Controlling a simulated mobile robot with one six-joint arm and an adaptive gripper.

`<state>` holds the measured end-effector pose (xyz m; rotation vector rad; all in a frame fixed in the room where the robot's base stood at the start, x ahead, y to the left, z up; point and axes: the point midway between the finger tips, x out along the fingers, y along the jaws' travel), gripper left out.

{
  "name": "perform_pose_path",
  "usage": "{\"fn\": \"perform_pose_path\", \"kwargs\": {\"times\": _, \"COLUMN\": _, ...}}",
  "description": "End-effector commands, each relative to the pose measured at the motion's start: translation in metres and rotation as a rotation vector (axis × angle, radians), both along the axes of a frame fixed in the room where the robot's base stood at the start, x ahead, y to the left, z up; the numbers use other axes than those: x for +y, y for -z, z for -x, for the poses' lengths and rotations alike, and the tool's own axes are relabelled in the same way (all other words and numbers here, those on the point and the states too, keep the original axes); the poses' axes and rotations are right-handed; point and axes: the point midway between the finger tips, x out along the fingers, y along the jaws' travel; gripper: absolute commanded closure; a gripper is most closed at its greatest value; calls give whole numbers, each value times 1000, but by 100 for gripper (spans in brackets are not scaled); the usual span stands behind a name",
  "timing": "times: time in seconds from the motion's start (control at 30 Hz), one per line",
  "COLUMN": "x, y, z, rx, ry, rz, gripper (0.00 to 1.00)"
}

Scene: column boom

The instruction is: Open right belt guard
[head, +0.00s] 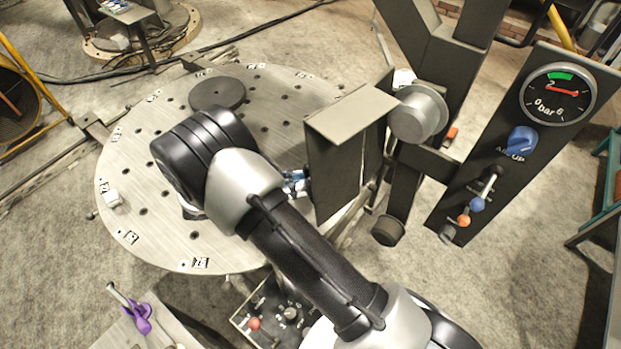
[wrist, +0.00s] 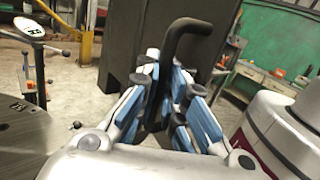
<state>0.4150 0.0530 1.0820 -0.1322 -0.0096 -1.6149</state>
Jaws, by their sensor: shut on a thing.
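A dark grey sheet-metal guard (head: 335,172) with a flat top plate stands upright at the right edge of the round table in the head view. In the wrist view the guard (wrist: 135,45) fills the middle background. A black bent bar handle (wrist: 183,32) stands out in front of it. My gripper (wrist: 167,88) has its blue-padded fingers on both sides of the handle and is shut on it. In the head view my gripper (head: 294,182) is partly hidden behind my arm, at the guard's left face. I cannot tell whether the guard has swung from its frame.
A round drilled table (head: 125,180) carries a black disc (head: 217,93). A control box (head: 275,312) sits below my arm.

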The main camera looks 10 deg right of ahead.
Motion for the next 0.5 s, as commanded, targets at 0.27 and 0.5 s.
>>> {"fn": "perform_pose_path", "kwargs": {"times": 0.27, "x": 1, "y": 0, "z": 0, "rx": 0, "ry": -1, "rz": -1, "gripper": 80}}
{"fn": "perform_pose_path", "kwargs": {"times": 0.5, "x": 0, "y": 0, "z": 0, "rx": -1, "ry": 0, "rz": -1, "gripper": 70}}
